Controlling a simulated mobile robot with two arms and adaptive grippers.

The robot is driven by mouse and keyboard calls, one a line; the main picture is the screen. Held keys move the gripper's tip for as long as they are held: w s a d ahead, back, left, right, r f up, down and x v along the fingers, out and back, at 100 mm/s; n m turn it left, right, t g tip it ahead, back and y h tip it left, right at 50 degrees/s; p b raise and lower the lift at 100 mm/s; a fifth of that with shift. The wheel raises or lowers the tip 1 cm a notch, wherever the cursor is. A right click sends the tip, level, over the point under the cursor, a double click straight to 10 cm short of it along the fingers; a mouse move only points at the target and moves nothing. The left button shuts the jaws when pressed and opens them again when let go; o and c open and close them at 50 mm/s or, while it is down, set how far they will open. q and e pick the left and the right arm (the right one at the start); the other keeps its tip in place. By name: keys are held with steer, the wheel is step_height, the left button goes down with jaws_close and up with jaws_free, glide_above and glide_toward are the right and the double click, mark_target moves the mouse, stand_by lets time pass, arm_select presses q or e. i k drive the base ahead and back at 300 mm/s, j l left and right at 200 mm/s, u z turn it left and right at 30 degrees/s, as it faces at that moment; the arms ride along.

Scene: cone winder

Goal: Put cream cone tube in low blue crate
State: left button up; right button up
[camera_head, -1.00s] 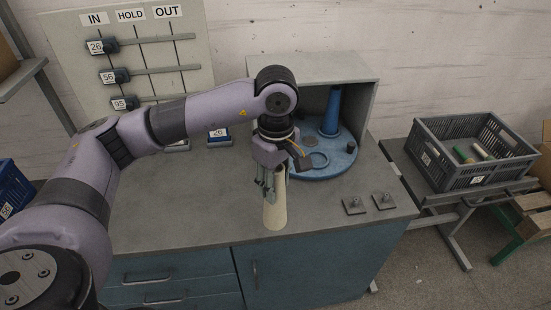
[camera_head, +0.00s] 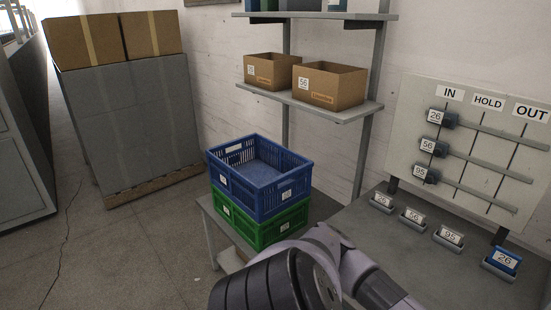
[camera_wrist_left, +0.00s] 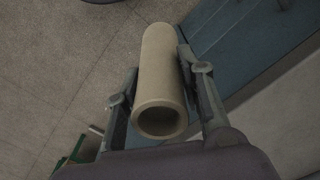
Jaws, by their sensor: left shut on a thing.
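The cream cone tube (camera_wrist_left: 161,75) shows in the left wrist view, its open end facing the camera. My left gripper (camera_wrist_left: 155,80) is shut on it, one finger on each side, with floor and a blue cabinet front below. The low blue crate (camera_head: 258,172) stands in the head view at the centre, stacked on a green crate; its visible inside looks empty. My left arm comes in at the bottom of the head view, but its gripper and the tube are outside that view. My right gripper is in neither view.
The green crate (camera_head: 282,228) rests on a low grey stand (camera_head: 209,215). A shelf (camera_head: 338,111) with two cardboard boxes hangs behind the crates. A label board (camera_head: 478,150) and several small labelled holders are at right. Wrapped pallet goods (camera_head: 130,120) stand at left, with open floor before them.

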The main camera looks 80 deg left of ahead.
mark_target(248, 176)
steer(key=k+j+u, duration=0.1)
steer(key=j, duration=0.3)
steer(key=k+j+u, duration=0.1)
steer(key=k+j, duration=0.15)
steer(key=j, duration=0.2)
steer(key=k+j, duration=0.15)
steer(key=j, duration=0.25)
steer(key=k+j+u, duration=0.15)
steer(key=j, duration=0.3)
steer(key=k+j+u, duration=0.1)
steer(key=j, duration=0.35)
steer(key=k+j+u, duration=0.1)
steer(key=j, duration=0.35)
steer(key=k+j+u, duration=0.1)
steer(key=j, duration=0.35)
steer(key=k+j, duration=0.15)
steer(key=j, duration=0.35)
steer(key=k+u, duration=0.05)
